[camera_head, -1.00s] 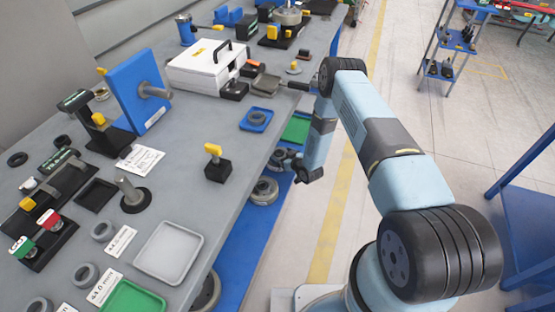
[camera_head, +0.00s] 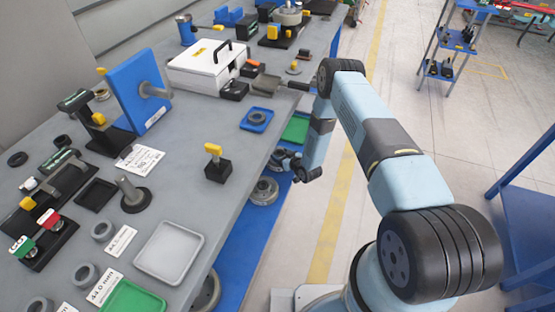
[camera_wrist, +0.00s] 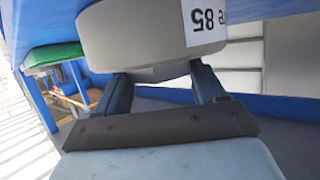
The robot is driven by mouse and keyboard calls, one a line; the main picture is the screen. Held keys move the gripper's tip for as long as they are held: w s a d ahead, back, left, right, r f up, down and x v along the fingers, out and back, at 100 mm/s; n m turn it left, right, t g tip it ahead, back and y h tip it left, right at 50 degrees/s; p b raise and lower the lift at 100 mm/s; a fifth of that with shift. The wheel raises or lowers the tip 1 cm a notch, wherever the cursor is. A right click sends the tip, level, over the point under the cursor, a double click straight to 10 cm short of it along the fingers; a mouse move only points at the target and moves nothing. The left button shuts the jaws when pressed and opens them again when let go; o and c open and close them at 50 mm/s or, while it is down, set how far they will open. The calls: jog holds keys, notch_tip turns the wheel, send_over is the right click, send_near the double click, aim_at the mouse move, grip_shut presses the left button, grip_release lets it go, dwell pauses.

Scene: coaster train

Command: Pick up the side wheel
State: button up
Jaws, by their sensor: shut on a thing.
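The side wheel (camera_wrist: 150,38) is a thick grey disc with a white label reading 85, upside down in the wrist view. My gripper (camera_wrist: 160,75) is shut on it, with one dark finger on each side of its lower part. In the head view my gripper (camera_head: 287,160) is low beside the workbench's right edge, partly hidden by the bench and my arm. A grey round wheel (camera_head: 264,190) shows just below it at the blue lower shelf. I cannot tell from the head view whether it is the held one.
The grey workbench (camera_head: 190,130) fills the left, with a blue dish (camera_head: 257,119), a yellow-topped black block (camera_head: 217,165) and a grey tray (camera_head: 170,250). Another wheel (camera_head: 207,293) sits lower on the blue shelf.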

jog(key=shift+d, duration=0.1)
grip_shut()
jog(key=shift+w+r, duration=0.1)
jog(key=shift+w, duration=0.05)
